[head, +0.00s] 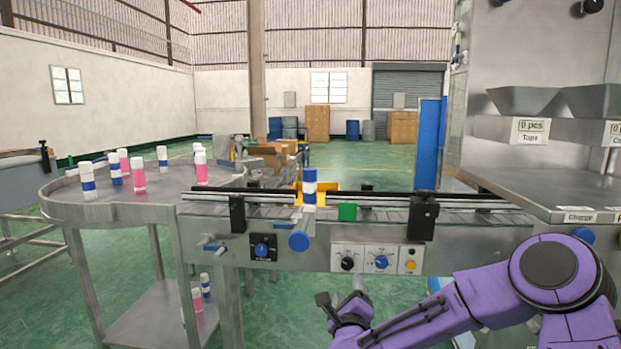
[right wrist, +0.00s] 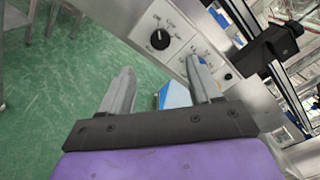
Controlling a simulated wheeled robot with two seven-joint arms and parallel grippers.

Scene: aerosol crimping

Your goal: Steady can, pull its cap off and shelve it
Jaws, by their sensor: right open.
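My right gripper (head: 341,299) is below and in front of the conveyor's control panel, apart from the can. In the right wrist view its two fingers (right wrist: 160,82) are spread, with nothing held between them. A blue and white thing (right wrist: 175,95) shows beyond the fingers; I cannot tell what it is. My left gripper is not in view.
A round metal table (head: 140,212) at left holds several white, blue and pink cans. A lower shelf (head: 150,318) under it also holds some cans. The conveyor's control panel (head: 378,259) has knobs. Black brackets (head: 422,216) stand along the conveyor. A machine with bins (head: 530,130) is at right.

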